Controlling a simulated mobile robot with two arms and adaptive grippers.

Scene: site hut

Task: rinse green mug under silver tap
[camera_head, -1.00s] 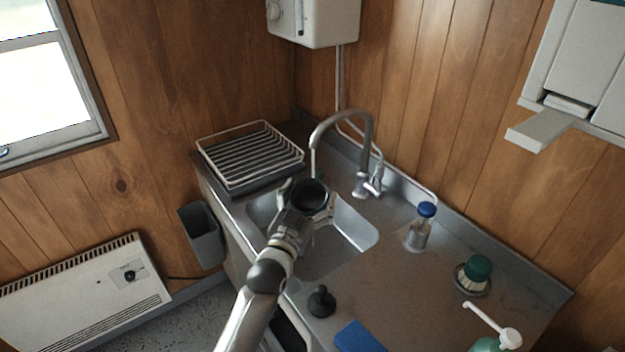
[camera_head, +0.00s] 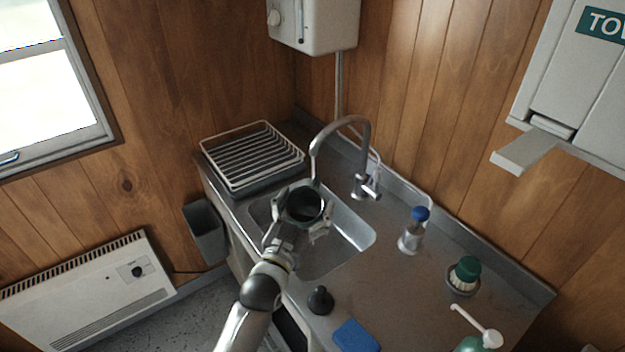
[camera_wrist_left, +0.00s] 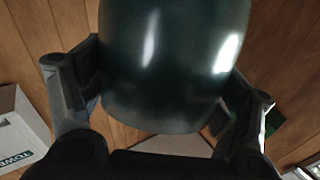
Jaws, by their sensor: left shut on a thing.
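The green mug (camera_head: 305,204) is in my left gripper (camera_head: 301,216), held over the sink basin (camera_head: 345,241). In the head view I see into its dark opening, which faces up toward the camera. In the left wrist view the mug's dark green glossy side (camera_wrist_left: 175,60) fills the middle, with a finger of my left gripper (camera_wrist_left: 160,95) on each side. The silver tap (camera_head: 366,150) stands behind the basin. Its spout end comes down just above the mug's far rim. I cannot make out any running water.
A dish rack (camera_head: 252,160) stands left of the basin. On the counter to the right are a blue-topped bottle (camera_head: 412,232), a green-topped brush (camera_head: 465,274), a black plunger-like thing (camera_head: 320,299), a blue sponge (camera_head: 356,336) and a green pump bottle (camera_head: 480,342).

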